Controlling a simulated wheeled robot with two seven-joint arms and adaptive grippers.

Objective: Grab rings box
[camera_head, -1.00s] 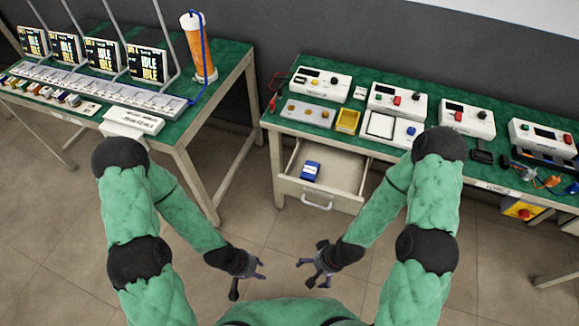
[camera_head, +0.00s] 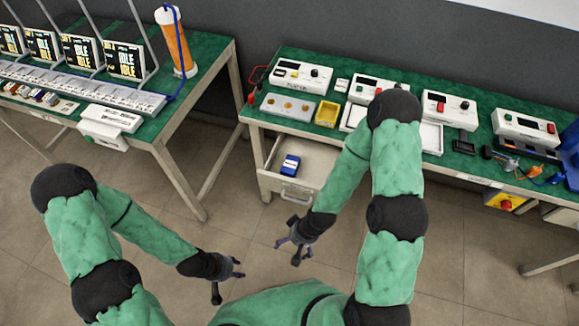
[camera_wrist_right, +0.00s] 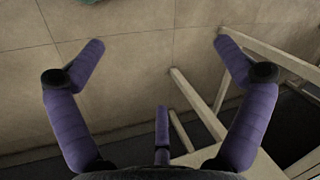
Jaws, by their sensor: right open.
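A small blue box with a white label (camera_head: 290,165) lies in the open drawer (camera_head: 312,152) under the right-hand green table; I cannot read the label. A small yellow tray (camera_head: 326,114) stands on the tabletop above. My right gripper (camera_head: 295,241) is open and empty, below and in front of the drawer. In the right wrist view its purple fingers (camera_wrist_right: 155,45) are spread over bare floor. My left gripper (camera_head: 230,277) looks open and empty, low over the floor at lower left. My right forearm hides the drawer's right part.
White control units (camera_head: 302,74) and other devices line the right table (camera_head: 258,117). A left table (camera_head: 150,131) carries screens, a keyboard-like strip and an orange cylinder (camera_head: 176,45). Table legs flank the gap between them. The floor (camera_head: 170,215) in front is clear.

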